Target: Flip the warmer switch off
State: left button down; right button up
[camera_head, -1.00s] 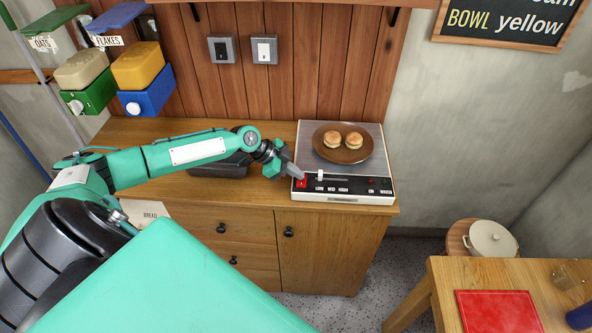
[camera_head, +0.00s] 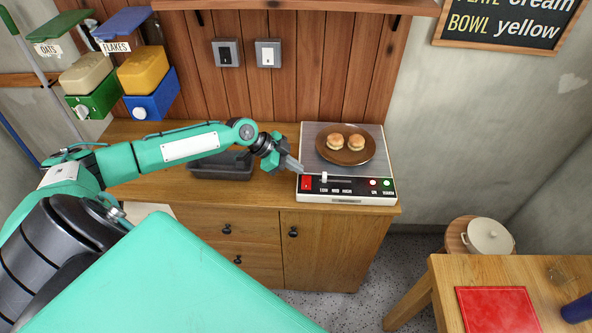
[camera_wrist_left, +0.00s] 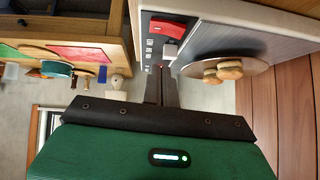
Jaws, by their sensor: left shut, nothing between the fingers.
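The warmer (camera_head: 345,199) is a flat grey hot plate with a white front and a black control strip. Its red rocker switch (camera_head: 306,182) sits at the left end of the strip and also shows in the left wrist view (camera_wrist_left: 168,28). A white slider knob (camera_head: 323,176) stands right of it. Two small lamps (camera_head: 380,183) at the strip's right end look bright. My left gripper (camera_head: 299,168) is shut and empty, just above and left of the switch; I cannot tell whether it touches. In the wrist view its fingers (camera_wrist_left: 160,88) point toward the panel. My right gripper is out of view.
A brown plate (camera_head: 345,158) with two buns sits on the warmer. A dark tray (camera_head: 222,170) lies on the wooden counter (camera_head: 180,181) behind my left arm. Two wall switches (camera_head: 268,54) are above. A table with a red mat (camera_head: 497,310) stands front right.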

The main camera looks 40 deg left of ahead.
pick_arm(q)
jog(key=b+v, duration=0.2)
jog(key=v, duration=0.5)
jog(key=shift+s+r+b, duration=0.3)
jog(key=shift+s, duration=0.1)
